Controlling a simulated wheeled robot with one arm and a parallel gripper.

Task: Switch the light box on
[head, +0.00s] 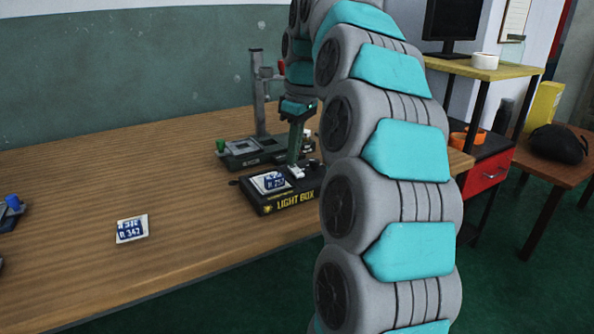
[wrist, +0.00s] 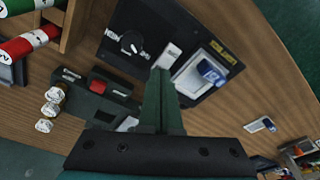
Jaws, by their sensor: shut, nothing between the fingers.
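The black light box (head: 297,202), with yellow lettering on its front, sits near the front edge of the wooden table. A white-edged blue slide (head: 274,182) lies on its pad; it also shows in the wrist view (wrist: 212,71). My gripper (head: 293,163) is shut and empty, pointing down over the back right part of the box. Just below its tips is a small white piece (head: 296,172), probably the switch. In the wrist view my fingertips (wrist: 161,72) end close beside this piece (wrist: 169,55); I cannot tell if they touch. A round knob (wrist: 131,43) is farther left. I cannot tell whether the pad is lit.
A grey device (head: 250,150) with a post stands behind the box. Another slide (head: 131,229) lies on the table to the left, with bare table around it. A blue-topped object (head: 12,204) is at the far left. Shelves and a red drawer (head: 487,172) stand beyond my arm.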

